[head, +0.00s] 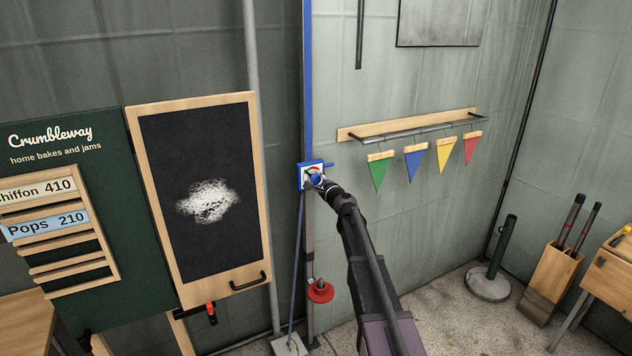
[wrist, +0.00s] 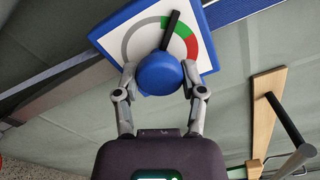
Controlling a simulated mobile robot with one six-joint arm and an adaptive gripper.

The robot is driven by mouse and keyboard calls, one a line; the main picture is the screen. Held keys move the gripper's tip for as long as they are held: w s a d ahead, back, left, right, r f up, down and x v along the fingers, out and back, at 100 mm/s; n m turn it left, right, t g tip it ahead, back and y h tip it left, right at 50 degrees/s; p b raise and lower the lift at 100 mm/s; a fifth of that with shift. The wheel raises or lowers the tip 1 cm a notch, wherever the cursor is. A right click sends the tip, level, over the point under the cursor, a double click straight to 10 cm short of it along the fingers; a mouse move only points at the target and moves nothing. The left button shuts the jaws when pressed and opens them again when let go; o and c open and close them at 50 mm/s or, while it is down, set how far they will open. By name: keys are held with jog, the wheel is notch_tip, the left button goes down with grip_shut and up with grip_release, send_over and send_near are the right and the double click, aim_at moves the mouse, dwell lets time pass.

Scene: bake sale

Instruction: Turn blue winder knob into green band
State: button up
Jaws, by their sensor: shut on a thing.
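The blue winder knob (wrist: 158,75) sits on a white dial plate (wrist: 205,61) with a blue edge, fixed to a blue post. A black pointer (wrist: 170,30) extends from the knob toward the upper right. The dial arc runs from grey through a green band (wrist: 183,30) to red. The pointer lies over the green band, with green visible on both sides of it. My gripper (wrist: 159,77) is shut on the knob, one finger on each side. In the head view my gripper (head: 324,185) reaches the winder, and the knob (head: 315,180) is partly hidden.
A wooden rail (head: 405,125) with green, blue, yellow and red pennants hangs right of the post. A framed blackboard (head: 205,195) stands to the left. A red disc (head: 320,291) is low by the post. A dark post on a round base (head: 488,284) stands right.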

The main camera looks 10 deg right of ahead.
jog(key=shift+m, duration=1.6)
jog(key=shift+a, duration=0.1)
jog(key=o, duration=1.2)
jog(key=shift+c, duration=0.2)
jog(key=shift+s, duration=0.1)
jog(key=v, duration=1.1)
jog(key=shift+s, duration=0.35)
